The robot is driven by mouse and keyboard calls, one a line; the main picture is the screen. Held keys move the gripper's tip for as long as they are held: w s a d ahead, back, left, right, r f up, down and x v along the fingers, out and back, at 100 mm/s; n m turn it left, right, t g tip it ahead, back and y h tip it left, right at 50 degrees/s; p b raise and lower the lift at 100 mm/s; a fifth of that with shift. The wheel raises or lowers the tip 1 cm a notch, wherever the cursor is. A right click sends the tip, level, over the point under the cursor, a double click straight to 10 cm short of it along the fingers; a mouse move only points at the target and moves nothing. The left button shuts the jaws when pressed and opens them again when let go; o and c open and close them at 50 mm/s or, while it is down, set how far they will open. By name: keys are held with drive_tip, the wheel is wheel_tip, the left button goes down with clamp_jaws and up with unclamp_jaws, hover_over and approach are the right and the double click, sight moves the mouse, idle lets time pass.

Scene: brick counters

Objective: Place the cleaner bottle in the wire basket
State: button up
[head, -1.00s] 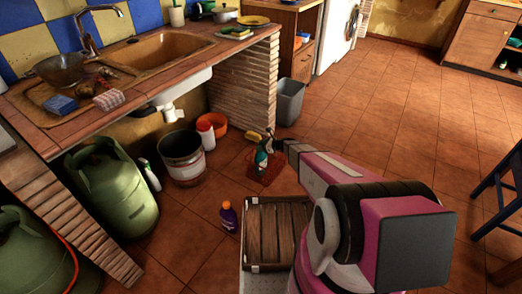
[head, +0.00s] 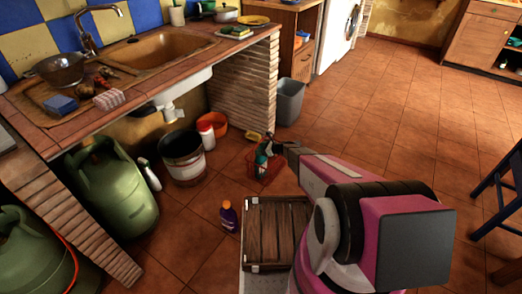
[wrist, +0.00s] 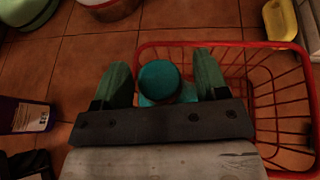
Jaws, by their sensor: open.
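The teal cleaner bottle (head: 261,161) stands at the red wire basket (head: 267,180) on the floor. In the wrist view its round teal cap (wrist: 160,80) is between my two fingers, just inside the left part of the basket's rim (wrist: 225,44). My gripper (head: 266,150) is open, with green fingers (wrist: 162,77) on both sides of the cap and space between. The bottle's lower part is hidden under the cap and my gripper, so I cannot see whether its base rests on the basket floor.
A purple bottle (head: 228,217) stands beside a wooden crate (head: 276,232), left of my arm. A yellow item (wrist: 280,19) lies behind the basket. A metal bucket (head: 183,160), an orange tub (head: 213,124) and a grey bin (head: 289,102) stand nearby.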

drive_tip(key=v, duration=1.2)
drive_tip(key=s+d+r+n+g+h, duration=0.3)
drive_tip(key=s+r+n+h, duration=0.3)
drive_tip(key=s+r+n, duration=0.5)
drive_tip(key=s+d+r+n+g+h, duration=0.2)
drive_tip(key=s+d+r+n+h, duration=0.2)
drive_tip(key=s+r+n, duration=0.8)
drive_tip(key=s+r+h, duration=0.2)
drive_tip(key=s+r, duration=0.3)
drive_tip(key=s, duration=0.1)
drive_tip(key=shift+s+g, duration=0.2)
drive_tip(key=shift+g, duration=0.2)
